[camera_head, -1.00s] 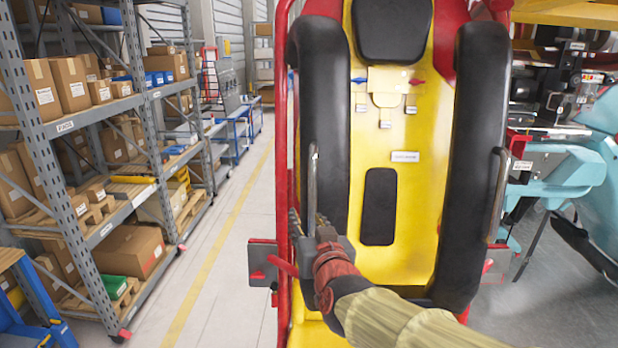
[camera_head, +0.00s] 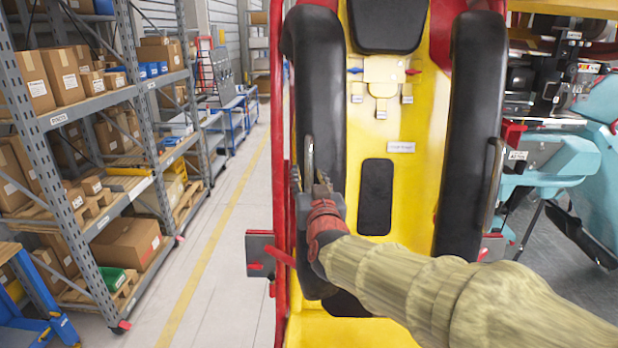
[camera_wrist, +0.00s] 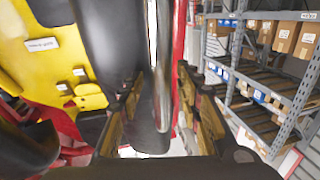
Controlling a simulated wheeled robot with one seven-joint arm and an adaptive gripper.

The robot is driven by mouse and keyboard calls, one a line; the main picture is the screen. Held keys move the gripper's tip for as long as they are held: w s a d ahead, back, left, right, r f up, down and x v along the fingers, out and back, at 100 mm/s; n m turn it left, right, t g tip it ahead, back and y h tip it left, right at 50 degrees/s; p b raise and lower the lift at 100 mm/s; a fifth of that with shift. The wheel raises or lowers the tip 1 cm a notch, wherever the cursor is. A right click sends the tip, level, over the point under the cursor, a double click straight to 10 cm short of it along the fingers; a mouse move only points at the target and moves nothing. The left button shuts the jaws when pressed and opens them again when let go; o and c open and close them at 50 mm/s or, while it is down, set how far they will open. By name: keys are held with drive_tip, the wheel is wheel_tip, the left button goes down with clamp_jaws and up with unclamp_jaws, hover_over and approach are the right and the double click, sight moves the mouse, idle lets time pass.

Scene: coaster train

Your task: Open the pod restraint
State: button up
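The pod restraint has two long black padded bars, a left bar (camera_head: 318,90) and a right bar (camera_head: 473,130), lying over the yellow seat (camera_head: 405,190). A metal grab handle (camera_head: 308,155) is on the left bar, and another handle (camera_head: 494,185) is on the right bar. My gripper (camera_head: 311,180) is at the lower part of the left handle. In the wrist view my gripper (camera_wrist: 163,95) has its fingers apart, with the handle (camera_wrist: 163,60) running between them. I see gaps beside the handle. The handle's lower end is hidden in the head view.
A red rail (camera_head: 280,180) and a grey bracket (camera_head: 259,254) stand just left of the left bar. Shelving with boxes (camera_head: 110,160) is farther left, across a clear aisle (camera_head: 222,260). Teal machinery (camera_head: 560,160) stands to the right.

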drive_tip(key=shift+c, duration=1.2)
clamp_jaws()
